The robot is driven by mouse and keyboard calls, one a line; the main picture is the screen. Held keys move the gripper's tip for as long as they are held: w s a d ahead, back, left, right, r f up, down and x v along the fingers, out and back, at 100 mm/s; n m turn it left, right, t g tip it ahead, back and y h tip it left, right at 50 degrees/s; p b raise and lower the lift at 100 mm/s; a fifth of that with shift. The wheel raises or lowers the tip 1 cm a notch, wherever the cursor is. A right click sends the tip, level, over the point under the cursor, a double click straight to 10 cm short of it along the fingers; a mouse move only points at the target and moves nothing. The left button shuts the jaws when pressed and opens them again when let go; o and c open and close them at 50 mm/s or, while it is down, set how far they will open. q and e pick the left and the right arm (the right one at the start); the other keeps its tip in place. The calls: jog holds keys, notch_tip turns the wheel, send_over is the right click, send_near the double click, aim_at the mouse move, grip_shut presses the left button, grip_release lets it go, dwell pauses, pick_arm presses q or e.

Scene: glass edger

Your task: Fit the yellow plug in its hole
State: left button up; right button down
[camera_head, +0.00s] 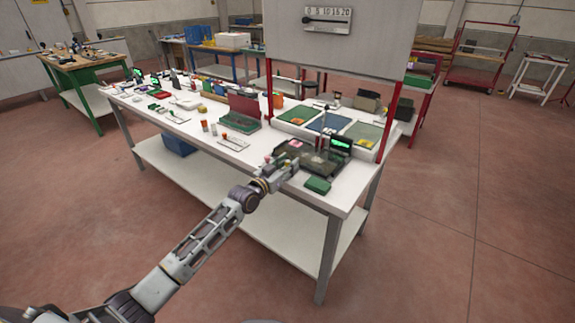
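My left gripper (289,167) reaches in from the lower left to the front edge of the white workbench, beside a dark machine (318,160) with a green-lit display (341,143). It is small and seen from behind, so I cannot tell whether its fingers are open or hold anything. I cannot pick out the yellow plug or its hole for certain at this size. Small yellow spots show on the green tray (299,114) behind the machine, but I cannot tell what they are. My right gripper is out of view.
The white workbench (220,159) carries many small items on its left half. A red-framed upright panel (335,50) rises behind the trays. The floor right of the bench is clear.

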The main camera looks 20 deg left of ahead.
pick_arm(q)
jog(key=shift+r, duration=0.2)
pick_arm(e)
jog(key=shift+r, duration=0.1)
pick_arm(q)
jog(key=shift+s+a+f, duration=0.1)
jog(key=shift+s+a, duration=0.05)
jog(key=shift+s, duration=0.25)
jog(key=shift+v, duration=2.95)
send_near(286, 165)
jog(key=shift+s+a+p, duration=0.2)
jog(key=shift+s+p, duration=0.15)
jog(key=shift+s, duration=0.15)
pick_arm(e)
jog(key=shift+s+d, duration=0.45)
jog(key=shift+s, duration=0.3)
